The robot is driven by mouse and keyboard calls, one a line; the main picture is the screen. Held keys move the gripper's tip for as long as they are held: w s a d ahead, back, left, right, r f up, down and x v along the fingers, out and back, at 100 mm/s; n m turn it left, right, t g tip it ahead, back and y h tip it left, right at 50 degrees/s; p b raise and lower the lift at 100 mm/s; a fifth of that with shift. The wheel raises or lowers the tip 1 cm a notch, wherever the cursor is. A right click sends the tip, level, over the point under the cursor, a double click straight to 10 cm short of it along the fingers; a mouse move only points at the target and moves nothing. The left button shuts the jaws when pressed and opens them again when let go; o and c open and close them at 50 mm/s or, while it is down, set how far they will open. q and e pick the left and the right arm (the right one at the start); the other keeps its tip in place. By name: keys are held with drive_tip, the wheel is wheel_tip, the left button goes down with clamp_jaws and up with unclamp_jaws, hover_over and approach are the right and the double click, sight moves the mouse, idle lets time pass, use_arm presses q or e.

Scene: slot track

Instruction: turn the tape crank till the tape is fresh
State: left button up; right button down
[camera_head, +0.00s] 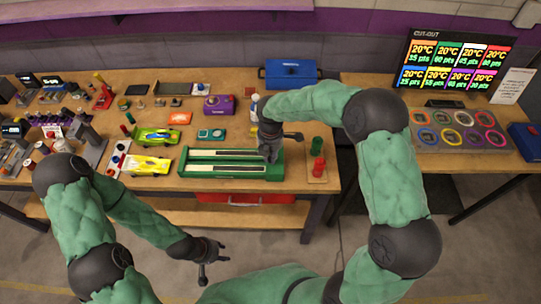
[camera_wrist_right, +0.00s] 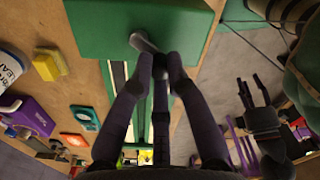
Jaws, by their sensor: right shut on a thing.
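The green tape unit (camera_head: 220,176) lies on the wooden bench, with two pale strips along its length. In the right wrist view, its green end block (camera_wrist_right: 185,20) fills the top, and the grey crank (camera_wrist_right: 145,43) shows at the fingertips. My right gripper (camera_head: 270,152) is over the right end of the unit. In its own wrist view, the right gripper (camera_wrist_right: 162,68) is shut on the crank, hiding part of it. My left gripper (camera_head: 212,262) hangs empty in front of the bench with its fingers apart.
A blue toolbox (camera_head: 290,73) is behind. A second table (camera_head: 455,180) stands right, across a gap.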

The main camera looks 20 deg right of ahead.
drive_tip(key=m, duration=0.3)
drive_tip(key=shift+w+a, duration=0.2)
drive_tip(key=shift+w, duration=0.2)
drive_tip(key=m, duration=0.3)
drive_tip(key=shift+w+a+p, duration=0.1)
drive_tip(key=shift+w+p, duration=0.2)
drive_tip(key=m, duration=0.2)
drive_tip(key=w+m, duration=0.1)
drive_tip(key=m, duration=0.3)
drive_tip(key=shift+w+m, duration=0.3)
drive_tip(key=m, duration=0.2)
drive_tip(key=shift+w+d+m, duration=0.25)
drive_tip(key=shift+d+m, duration=0.05)
drive_tip(key=shift+d, duration=0.05)
drive_tip(key=m, duration=0.3)
drive_tip(key=shift+w+d+m+b, duration=0.3)
drive_tip(key=shift+b, duration=0.1)
drive_tip(key=m, duration=0.2)
drive_tip(key=d+m, duration=0.1)
drive_tip(key=m, duration=0.2)
drive_tip(key=shift+w+d+m+b, duration=0.15)
drive_tip(key=shift+w+m+b, duration=0.05)
drive_tip(key=shift+m+b, duration=0.1)
drive_tip(key=c, duration=1.2)
unclamp_jaws()
